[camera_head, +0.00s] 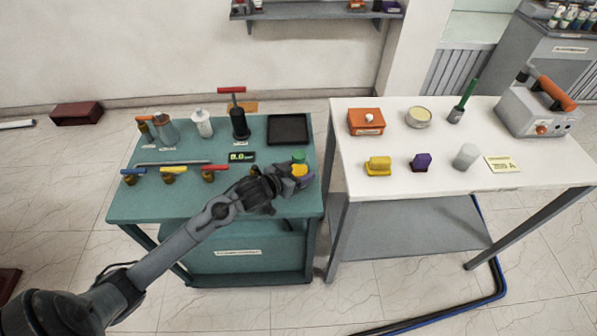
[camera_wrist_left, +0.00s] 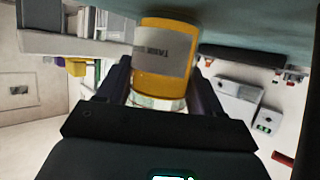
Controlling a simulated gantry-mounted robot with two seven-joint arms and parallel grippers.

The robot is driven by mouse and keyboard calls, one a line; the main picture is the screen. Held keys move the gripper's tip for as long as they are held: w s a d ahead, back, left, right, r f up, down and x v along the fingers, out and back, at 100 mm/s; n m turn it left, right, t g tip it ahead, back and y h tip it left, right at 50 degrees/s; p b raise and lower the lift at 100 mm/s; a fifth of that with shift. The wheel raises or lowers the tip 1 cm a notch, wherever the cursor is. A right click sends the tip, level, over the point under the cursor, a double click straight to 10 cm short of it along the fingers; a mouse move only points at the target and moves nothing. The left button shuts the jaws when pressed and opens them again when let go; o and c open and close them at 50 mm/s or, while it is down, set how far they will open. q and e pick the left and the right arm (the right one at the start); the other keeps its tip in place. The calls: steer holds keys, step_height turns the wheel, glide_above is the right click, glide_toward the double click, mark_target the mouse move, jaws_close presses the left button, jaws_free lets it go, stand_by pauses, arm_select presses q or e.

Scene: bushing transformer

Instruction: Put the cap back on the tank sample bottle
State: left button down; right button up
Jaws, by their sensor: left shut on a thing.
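The tank sample bottle (camera_wrist_left: 162,75) is amber, and its white label (camera_wrist_left: 160,50) shows upside down in the left wrist view. A pale, glassy rim shows at its lower end there. My left gripper (camera_head: 297,178) is at the right front corner of the teal table and is shut on the bottle, with a finger on each side. In the head view the bottle shows as a small amber patch (camera_head: 299,170). A green round piece (camera_head: 298,156) shows just above it. I cannot tell whether it touches the bottle. My right gripper is out of view.
The teal table (camera_head: 150,205) holds a black tray (camera_head: 288,129), a small display (camera_head: 242,156), several valves, a white bottle (camera_head: 202,123) and a black post (camera_head: 239,122). A gap separates it from the white table (camera_head: 430,185) at right, which holds several small items.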

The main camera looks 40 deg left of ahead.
arm_select(q)
steer(key=shift+c, duration=0.8)
jaws_free()
steer(key=shift+f, duration=0.15)
steer(key=shift+r, duration=0.2)
steer(key=shift+s+r, duration=0.1)
steer(key=shift+s, duration=0.15)
steer(key=p+v, duration=0.2)
steer(key=v, duration=0.9)
steer(key=shift+s, duration=0.25)
